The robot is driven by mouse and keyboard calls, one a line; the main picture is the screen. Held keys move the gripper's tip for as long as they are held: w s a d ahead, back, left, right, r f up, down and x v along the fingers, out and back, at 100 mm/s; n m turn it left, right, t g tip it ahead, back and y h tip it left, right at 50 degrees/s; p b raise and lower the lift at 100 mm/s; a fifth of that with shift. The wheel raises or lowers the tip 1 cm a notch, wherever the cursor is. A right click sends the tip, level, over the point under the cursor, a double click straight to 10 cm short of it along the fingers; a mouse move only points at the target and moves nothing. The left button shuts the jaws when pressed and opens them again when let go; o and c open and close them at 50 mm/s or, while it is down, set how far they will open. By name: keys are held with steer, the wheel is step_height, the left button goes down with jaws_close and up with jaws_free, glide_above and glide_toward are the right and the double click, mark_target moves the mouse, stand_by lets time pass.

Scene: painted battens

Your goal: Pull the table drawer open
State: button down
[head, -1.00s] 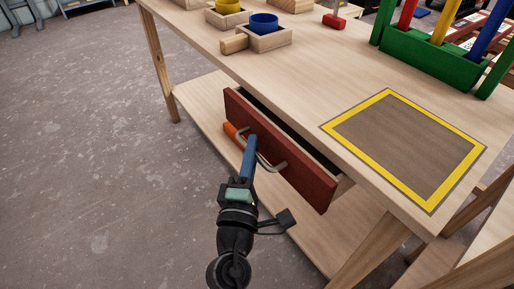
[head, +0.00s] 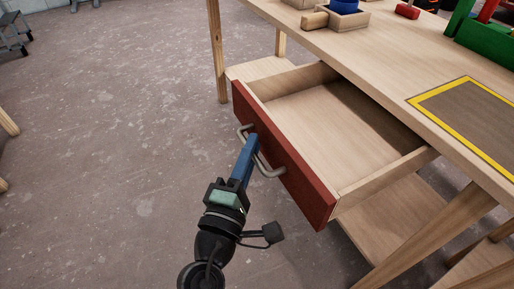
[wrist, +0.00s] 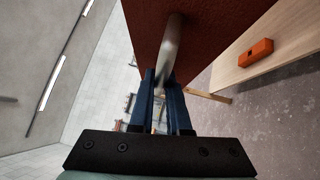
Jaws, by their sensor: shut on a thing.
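The table drawer (head: 345,115) stands well out from under the tabletop, and its bare wooden inside looks empty. Its dark red front (head: 283,165) carries a curved metal handle (head: 268,170). My gripper (head: 252,147) is at the handle, with its blue fingers closed around the bar. In the wrist view the two blue fingers (wrist: 161,88) are on either side of the metal handle (wrist: 172,45), with the red drawer front (wrist: 205,35) close beyond. Part of the handle is hidden by the fingers.
The wooden table (head: 385,60) bears a yellow-bordered mat (head: 470,120), a blue ring in a wooden tray and a green rack (head: 487,45). A lower shelf (head: 390,215) runs beneath. An orange block (wrist: 256,52) shows in the wrist view. Open floor (head: 120,150) lies to the left.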

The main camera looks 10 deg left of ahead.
steer(key=c, duration=0.9)
jaws_free()
steer(key=shift+s, duration=0.1)
steer(key=s, duration=0.4)
steer(key=s+a+f+b, duration=0.1)
steer(key=s, duration=0.3)
steer(key=s+a, duration=0.1)
steer(key=s, duration=0.3)
steer(key=shift+s+f, duration=0.3)
steer(key=shift+f, duration=0.05)
